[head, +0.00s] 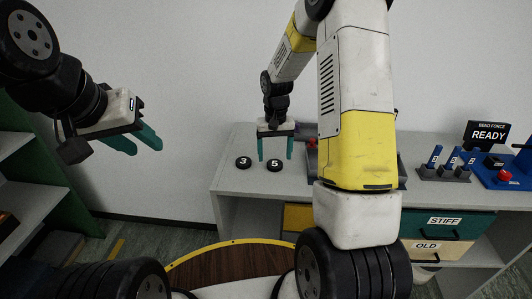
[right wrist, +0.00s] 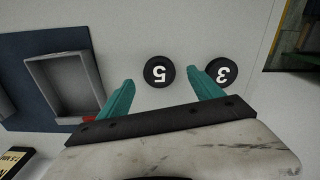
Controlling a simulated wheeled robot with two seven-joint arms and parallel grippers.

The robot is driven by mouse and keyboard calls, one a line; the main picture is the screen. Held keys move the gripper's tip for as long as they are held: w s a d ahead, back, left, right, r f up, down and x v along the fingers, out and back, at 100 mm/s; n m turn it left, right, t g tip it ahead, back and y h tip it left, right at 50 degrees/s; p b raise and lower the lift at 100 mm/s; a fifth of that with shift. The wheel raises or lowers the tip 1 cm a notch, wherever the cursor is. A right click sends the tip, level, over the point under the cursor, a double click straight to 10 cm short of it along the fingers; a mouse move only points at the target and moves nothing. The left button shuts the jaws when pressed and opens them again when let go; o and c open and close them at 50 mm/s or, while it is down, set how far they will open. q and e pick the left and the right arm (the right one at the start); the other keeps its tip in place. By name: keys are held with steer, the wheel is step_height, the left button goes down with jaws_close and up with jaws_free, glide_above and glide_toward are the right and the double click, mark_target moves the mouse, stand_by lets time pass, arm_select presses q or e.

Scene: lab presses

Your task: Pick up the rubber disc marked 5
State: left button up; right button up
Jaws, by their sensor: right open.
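The black rubber disc marked 5 (head: 275,165) lies flat on the grey bench top. A second disc marked 3 (head: 243,162) lies just left of it, apart from it. My right gripper (head: 275,158) points down over the disc marked 5, fingers open. In the right wrist view the disc marked 5 (right wrist: 159,72) shows in the gap between the open fingertips (right wrist: 162,80), a little beyond them. The disc marked 3 (right wrist: 221,71) is close to the right finger there. My left gripper (head: 145,143) is open and empty, in the air at the left, away from the bench.
A grey open tray (right wrist: 65,85) on a blue base lies left of the fingers in the right wrist view. Blue levers (head: 452,160), a READY display (head: 487,135) and a red button (head: 504,176) stand at the bench's right. Drawers marked STIFF (head: 445,222) and OLD (head: 425,246) are below.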

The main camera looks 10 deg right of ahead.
mark_target(275, 164)
steer(key=shift+f, duration=1.6)
steer(key=shift+c, duration=0.3)
steer(key=c, duration=1.4)
steer(key=shift+r, duration=0.1)
